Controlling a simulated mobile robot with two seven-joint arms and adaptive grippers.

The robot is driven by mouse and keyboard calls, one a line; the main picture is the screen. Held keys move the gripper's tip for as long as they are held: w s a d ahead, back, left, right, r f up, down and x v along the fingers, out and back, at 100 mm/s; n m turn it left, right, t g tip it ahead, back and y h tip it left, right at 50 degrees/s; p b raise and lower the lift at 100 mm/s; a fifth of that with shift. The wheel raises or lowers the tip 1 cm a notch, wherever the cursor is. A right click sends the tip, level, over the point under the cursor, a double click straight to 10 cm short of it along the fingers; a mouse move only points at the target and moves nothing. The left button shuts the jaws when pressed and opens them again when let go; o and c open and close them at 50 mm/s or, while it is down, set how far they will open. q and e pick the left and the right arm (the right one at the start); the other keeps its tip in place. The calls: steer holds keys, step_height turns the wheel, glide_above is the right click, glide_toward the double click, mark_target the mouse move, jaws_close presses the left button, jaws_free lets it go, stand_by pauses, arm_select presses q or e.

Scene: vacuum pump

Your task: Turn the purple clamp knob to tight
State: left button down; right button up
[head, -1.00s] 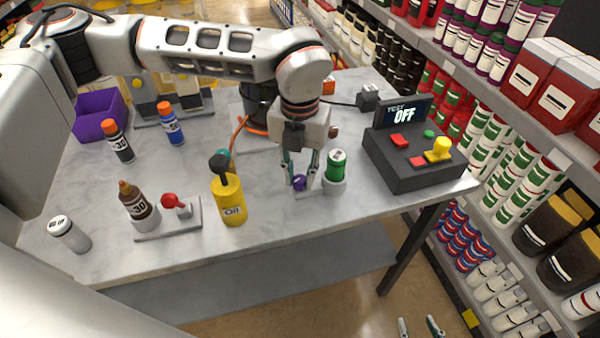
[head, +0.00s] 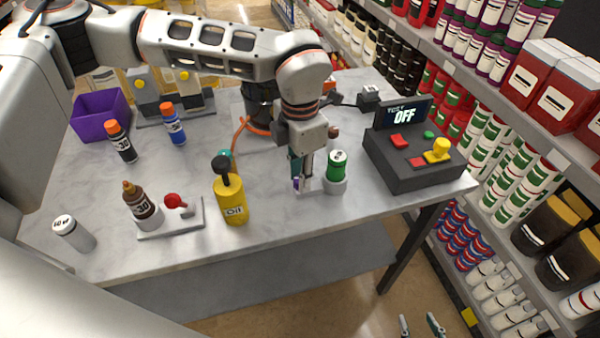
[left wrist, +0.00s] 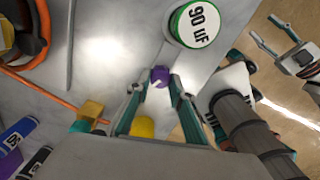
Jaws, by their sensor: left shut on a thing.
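The purple clamp knob (left wrist: 159,75) shows between the fingertips of my left gripper (left wrist: 157,84) in the left wrist view. My left gripper (head: 302,182) points down at the table and is shut on the knob. In the head view, most of the knob (head: 296,184) is hidden by the fingers. The green can (head: 336,165) stands in a pale holder (head: 333,186) right beside the knob. My right gripper (head: 420,325) is open and empty at the bottom edge of the head view, away from the table.
A yellow oil can (head: 230,203) stands left of the gripper. A black control box (head: 415,160), its screen reading OFF, is to the right. A red-knobbed fixture (head: 172,220), bottles and a purple bin (head: 100,113) are farther left. The front table edge is close.

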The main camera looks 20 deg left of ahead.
arm_select(q)
steer(key=shift+r+m, duration=0.1)
steer(key=shift+m, duration=0.3)
steer(key=shift+w, duration=0.1)
steer(key=c, duration=1.9)
jaws_free()
steer(key=shift+o, duration=0.6)
steer(key=shift+r, duration=0.1)
step_height(320, 180, up, 12)
